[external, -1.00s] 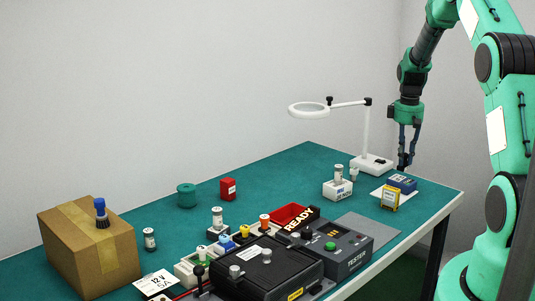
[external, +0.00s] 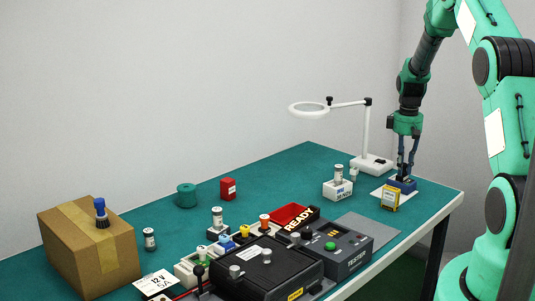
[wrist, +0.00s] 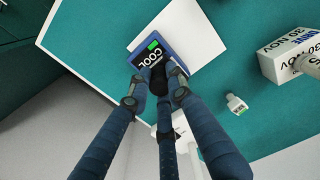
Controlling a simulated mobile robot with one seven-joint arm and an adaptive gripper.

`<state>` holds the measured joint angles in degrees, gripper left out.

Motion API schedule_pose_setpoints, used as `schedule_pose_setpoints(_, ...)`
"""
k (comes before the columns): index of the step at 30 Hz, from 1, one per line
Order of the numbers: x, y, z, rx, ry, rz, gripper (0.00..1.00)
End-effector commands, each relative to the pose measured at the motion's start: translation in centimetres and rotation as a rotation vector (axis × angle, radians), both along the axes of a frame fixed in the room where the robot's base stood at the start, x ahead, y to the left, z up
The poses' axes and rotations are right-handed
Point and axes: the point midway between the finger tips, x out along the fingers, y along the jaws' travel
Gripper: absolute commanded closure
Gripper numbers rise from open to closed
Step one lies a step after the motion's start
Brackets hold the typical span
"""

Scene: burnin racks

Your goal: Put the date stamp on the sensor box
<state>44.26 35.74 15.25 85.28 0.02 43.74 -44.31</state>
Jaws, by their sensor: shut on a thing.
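My gripper (external: 405,171) is at the right end of the green table, pointing down. Its fingers are shut on a dark piece, which I take to be the date stamp (wrist: 158,73); the fingers hide much of it. A small blue box (external: 401,187), which I take to be the sensor box, is right under the fingertips. In the wrist view the blue box (wrist: 170,27) has a green patch and the word COOL, and the dark piece covers part of its top. I cannot tell whether the piece touches the box.
A white block marked 30 NOV (external: 337,190) is to the left. The white magnifier lamp (external: 368,140) stands behind. A grey tester (external: 340,252) is nearer the front.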

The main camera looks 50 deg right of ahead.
Motion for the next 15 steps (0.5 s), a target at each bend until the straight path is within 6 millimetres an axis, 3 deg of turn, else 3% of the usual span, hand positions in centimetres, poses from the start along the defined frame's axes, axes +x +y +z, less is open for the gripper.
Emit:
schedule_pose_setpoints(3,0.0,0.0,-0.31,0.0,0.0,0.0,1.0)
schedule_pose_setpoints(4,0.0,0.0,-0.26,0.0,0.0,0.0,0.75)
schedule_pose_setpoints(6,0.0,0.0,-0.24,0.0,0.0,0.0,0.62)
schedule_pose_setpoints(15,0.0,0.0,-0.19,0.0,0.0,0.0,0.62)
